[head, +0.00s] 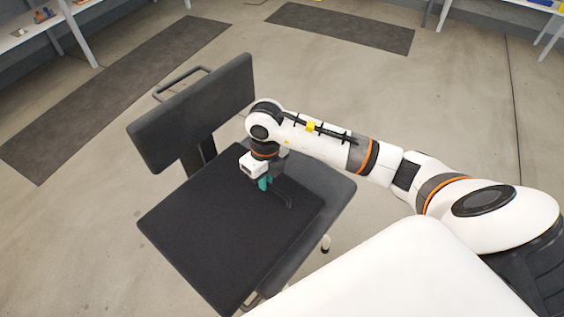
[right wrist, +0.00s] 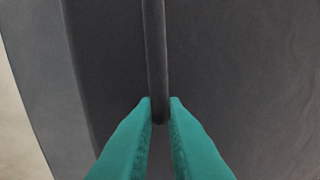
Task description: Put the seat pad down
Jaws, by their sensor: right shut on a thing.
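The seat pad (head: 215,225) is a flat black square. It lies over the seat of a dark chair (head: 320,180), shifted toward the lower left, so a strip of the seat shows along its right side. Whether it rests fully on the seat I cannot tell. My right gripper (head: 264,184) is above the pad, its teal fingers shut on the pad's black strap handle. In the right wrist view the two teal fingertips (right wrist: 160,104) close on the handle (right wrist: 155,50), with the dark pad (right wrist: 230,80) behind it. My left gripper is not in view.
The chair's backrest (head: 195,110) stands behind the pad, with a bar handle (head: 180,85) at its rear. Dark mats (head: 130,85) lie on the grey floor. Benches (head: 50,25) stand at the far edges. Open floor surrounds the chair.

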